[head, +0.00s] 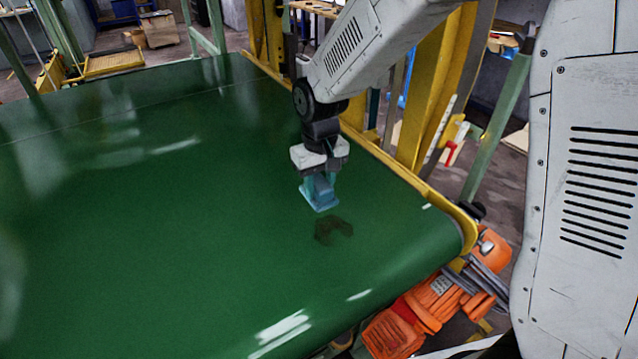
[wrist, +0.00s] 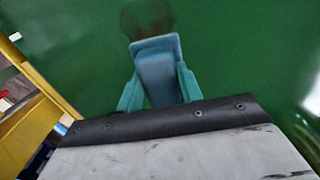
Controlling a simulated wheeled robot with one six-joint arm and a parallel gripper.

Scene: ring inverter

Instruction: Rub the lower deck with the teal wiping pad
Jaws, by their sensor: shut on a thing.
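The teal wiping pad (head: 319,194) is in my gripper (head: 320,178), over the right part of the green lower deck (head: 150,220). My gripper is shut on the pad's upright grip, and the flat pad faces down. In the head view I cannot tell whether the pad touches the deck. A dark smudge (head: 333,231) lies on the deck just in front of the pad. In the wrist view the pad (wrist: 158,68) shows between the teal fingers, and the smudge (wrist: 147,18) shows beyond it, partly covered by the pad.
A yellow rail (head: 385,160) runs along the deck's right edge, with yellow posts (head: 420,100) behind it. An orange motor unit (head: 430,305) sits below the deck's near right corner. The deck left of the pad is clear.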

